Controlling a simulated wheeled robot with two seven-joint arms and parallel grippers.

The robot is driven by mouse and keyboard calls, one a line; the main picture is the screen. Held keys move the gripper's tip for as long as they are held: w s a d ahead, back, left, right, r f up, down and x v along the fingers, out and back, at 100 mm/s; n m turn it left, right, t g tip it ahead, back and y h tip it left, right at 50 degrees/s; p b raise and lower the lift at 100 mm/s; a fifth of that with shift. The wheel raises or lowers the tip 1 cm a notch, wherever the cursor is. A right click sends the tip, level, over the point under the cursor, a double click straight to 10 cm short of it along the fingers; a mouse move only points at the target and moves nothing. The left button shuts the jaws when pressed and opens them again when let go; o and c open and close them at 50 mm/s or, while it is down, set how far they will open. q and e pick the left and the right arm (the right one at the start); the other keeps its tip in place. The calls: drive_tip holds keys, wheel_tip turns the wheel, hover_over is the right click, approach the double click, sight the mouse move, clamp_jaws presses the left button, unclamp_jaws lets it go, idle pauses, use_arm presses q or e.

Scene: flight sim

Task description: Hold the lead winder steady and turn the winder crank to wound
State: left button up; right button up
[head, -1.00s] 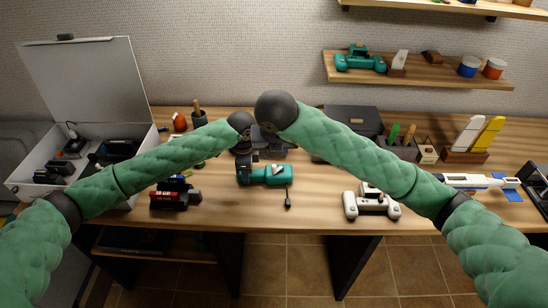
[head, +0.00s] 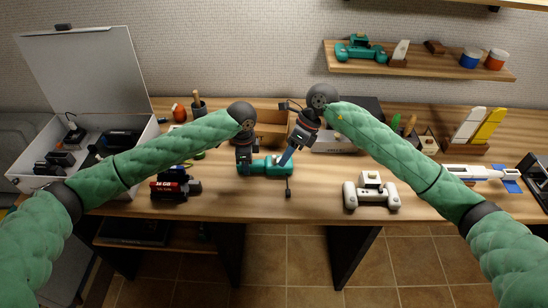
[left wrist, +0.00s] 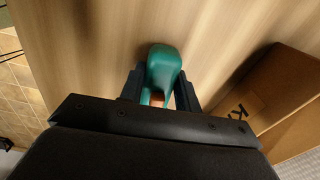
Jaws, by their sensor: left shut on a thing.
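The lead winder (head: 270,166) is a teal body lying on the wooden desk in the head view. A dark crank (head: 288,187) sticks out from its right end toward the desk's front edge. My left gripper (head: 244,168) is shut on the winder's left end. In the left wrist view the teal winder end (left wrist: 163,68) sits between the two fingers. My right gripper (head: 286,160) is tilted down at the winder's right part, above and behind the crank. Whether it touches the winder is too small to tell, and its jaw opening is unclear.
A cardboard box (head: 272,130) stands behind the winder. A red and black device (head: 176,186) lies to the left and a white controller (head: 371,192) to the right. An open white case (head: 80,165) is at far left. Desk between winder and controller is clear.

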sight(274, 156)
drive_tip(key=w+d+n+g+y, duration=0.1)
drive_tip(key=w+d+n+y, duration=0.5)
drive_tip(key=d+n+y, duration=0.1)
drive_tip(key=x, duration=1.2)
drive_tip(key=shift+s+a+r, duration=0.1)
drive_tip(key=shift+s+r, duration=0.1)
drive_tip(key=shift+r, duration=0.15)
clamp_jaws()
